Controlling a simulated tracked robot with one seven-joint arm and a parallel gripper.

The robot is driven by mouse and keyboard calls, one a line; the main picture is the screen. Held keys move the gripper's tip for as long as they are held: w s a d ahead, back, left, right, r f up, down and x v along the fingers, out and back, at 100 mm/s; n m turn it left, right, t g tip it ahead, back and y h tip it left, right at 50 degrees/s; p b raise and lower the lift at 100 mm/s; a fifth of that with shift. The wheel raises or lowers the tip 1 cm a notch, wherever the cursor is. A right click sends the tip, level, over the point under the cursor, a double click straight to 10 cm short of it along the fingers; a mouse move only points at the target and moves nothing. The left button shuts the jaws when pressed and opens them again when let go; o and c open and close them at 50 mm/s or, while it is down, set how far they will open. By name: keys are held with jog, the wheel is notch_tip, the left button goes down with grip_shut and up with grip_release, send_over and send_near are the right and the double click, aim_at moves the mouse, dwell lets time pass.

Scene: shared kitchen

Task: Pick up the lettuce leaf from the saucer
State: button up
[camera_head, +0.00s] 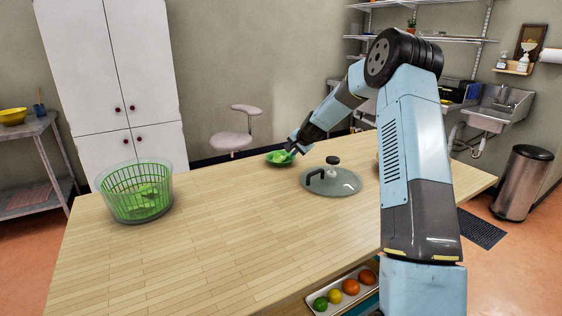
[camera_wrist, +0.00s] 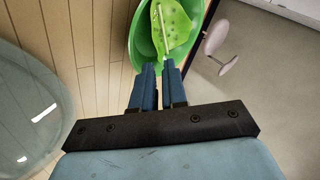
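The green saucer (camera_head: 276,163) stands near the far edge of the wooden table. In the wrist view the saucer (camera_wrist: 143,40) is at the top centre, cut by the frame edge. The lettuce leaf (camera_wrist: 174,28), light green with a pale rib, lies over the saucer, its lower end at my fingertips. My gripper (camera_head: 291,149) is at the saucer's right side in the head view. In the wrist view the blue fingers of my gripper (camera_wrist: 159,66) are close together with a narrow gap. Whether they pinch the leaf's end is unclear.
A glass lid (camera_head: 340,184) with a dark handle lies right of the saucer. A green salad spinner basket (camera_head: 136,207) stands at the table's left. A fruit tray (camera_head: 340,293) sits below the near edge. A stool (camera_head: 232,140) stands beyond the table. The table's middle is clear.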

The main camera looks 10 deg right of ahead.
aim_at(281, 158)
jog(key=x, duration=0.4)
jog(key=shift+w+a+f, duration=0.1)
jog(key=shift+w+f, duration=0.05)
jog(key=shift+f, duration=0.25)
grip_shut()
jog(key=shift+a+f, duration=0.1)
jog(key=shift+f, duration=0.1)
dwell(0.9)
jog(key=shift+r, duration=0.1)
